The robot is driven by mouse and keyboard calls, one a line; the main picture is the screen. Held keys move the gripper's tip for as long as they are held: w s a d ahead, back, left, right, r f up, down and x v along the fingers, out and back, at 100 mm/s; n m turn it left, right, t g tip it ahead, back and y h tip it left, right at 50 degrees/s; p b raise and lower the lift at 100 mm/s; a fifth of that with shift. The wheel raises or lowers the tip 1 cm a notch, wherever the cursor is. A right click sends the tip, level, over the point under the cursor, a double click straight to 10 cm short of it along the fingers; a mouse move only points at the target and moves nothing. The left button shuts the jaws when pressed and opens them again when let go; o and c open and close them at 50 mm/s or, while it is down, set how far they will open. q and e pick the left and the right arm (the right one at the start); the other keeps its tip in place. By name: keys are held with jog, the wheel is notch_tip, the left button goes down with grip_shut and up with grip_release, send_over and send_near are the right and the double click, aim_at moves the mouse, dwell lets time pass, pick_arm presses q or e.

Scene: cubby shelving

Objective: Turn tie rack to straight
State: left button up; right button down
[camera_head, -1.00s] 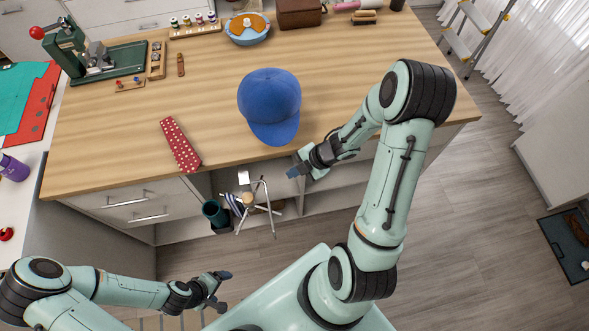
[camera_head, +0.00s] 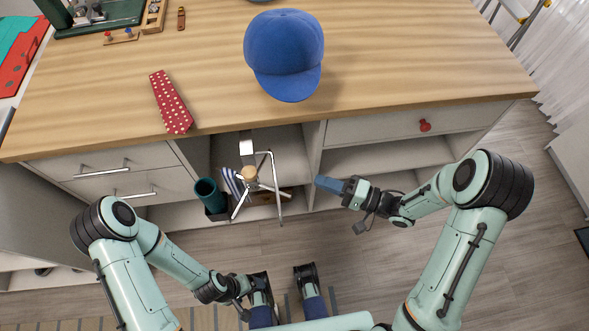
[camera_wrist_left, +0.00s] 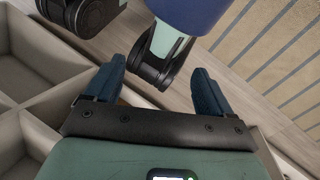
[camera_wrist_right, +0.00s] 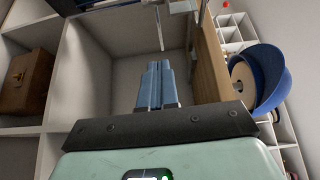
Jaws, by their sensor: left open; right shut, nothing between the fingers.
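The tie rack (camera_head: 250,173) has pale metal arms and a tan hub. It stands in the open cubby under the counter, its arms fanned out in different directions. A blue-and-white striped tie (camera_head: 232,182) is at its left side. My right gripper (camera_head: 329,184) is shut and empty, to the right of the rack and apart from it. In the right wrist view its blue fingers (camera_wrist_right: 155,85) point into a cubby, with metal bars (camera_wrist_right: 180,6) at the top edge. My left gripper (camera_head: 246,298) is open and low, over the floor near my base.
A blue cap (camera_head: 284,50) and a red dotted tie (camera_head: 171,102) lie on the wooden counter (camera_head: 400,60). A green cylinder (camera_head: 209,195) stands left of the rack. Clear floor lies in front.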

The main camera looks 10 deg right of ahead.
pick_arm(q)
jog(key=shift+w+a+f+t+b, duration=0.15)
jog(key=shift+w+a+f+b, duration=0.05)
jog(key=shift+w+f+b, duration=0.2)
jog(key=shift+w+a+f+t+b, duration=0.15)
jog(key=shift+w+f+b, duration=0.1)
jog(key=shift+w+f, duration=0.25)
pick_arm(e)
jog(key=x, duration=1.4)
pick_arm(q)
jog(key=shift+r, duration=0.1)
pick_arm(e)
jog(key=shift+d+r, duration=0.1)
